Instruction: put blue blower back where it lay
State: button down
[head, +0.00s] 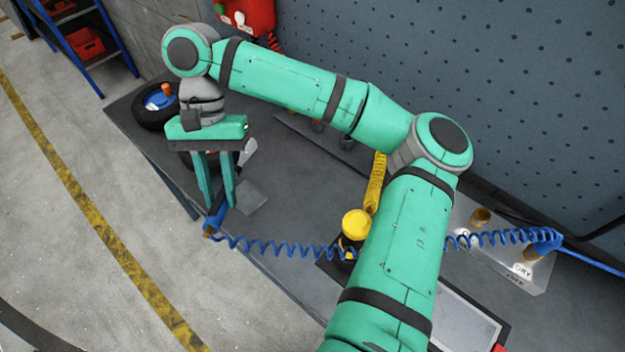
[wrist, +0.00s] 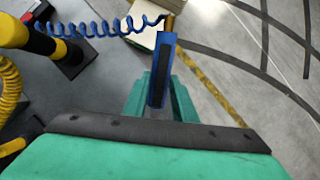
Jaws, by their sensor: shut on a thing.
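The blue blower (head: 213,219) is in my gripper (head: 216,203), which points down over the near left edge of the grey bench. In the wrist view the blower (wrist: 159,75) sits between the two green fingers, its brass tip pointing away. A blue coiled hose (head: 290,248) runs from it across the bench, behind my arm, to a blue fitting (head: 545,240) at the right. That fitting is by a metal plate (head: 525,283) marked DRY. A grey square patch (head: 250,196) lies on the bench right of my gripper.
A yellow-topped tool (head: 356,224) with a yellow coiled hose (head: 376,182) stands mid-bench. A tyre (head: 148,118) holding small coloured items lies at the far left. A brass cup (head: 482,217) is on the metal plate. A pegboard wall (head: 520,80) stands behind; open floor lies left.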

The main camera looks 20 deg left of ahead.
jog(key=w+d+f+n+t+y, duration=0.15)
jog(key=w+d+f+n, duration=0.45)
jog(key=n, duration=0.8)
jog(key=w+d+f+n+t, duration=0.3)
jog(key=w+d+n, duration=0.5)
jog(key=n, duration=0.6)
jog(key=shift+s+f, duration=0.1)
jog(key=shift+f, duration=2.9)
jog(key=shift+f, duration=0.6)
jog(key=c, duration=1.4)
grip_release()
jog(key=shift+r, duration=0.1)
notch_tip(320, 180, up, 11)
jog(key=shift+f, duration=0.2)
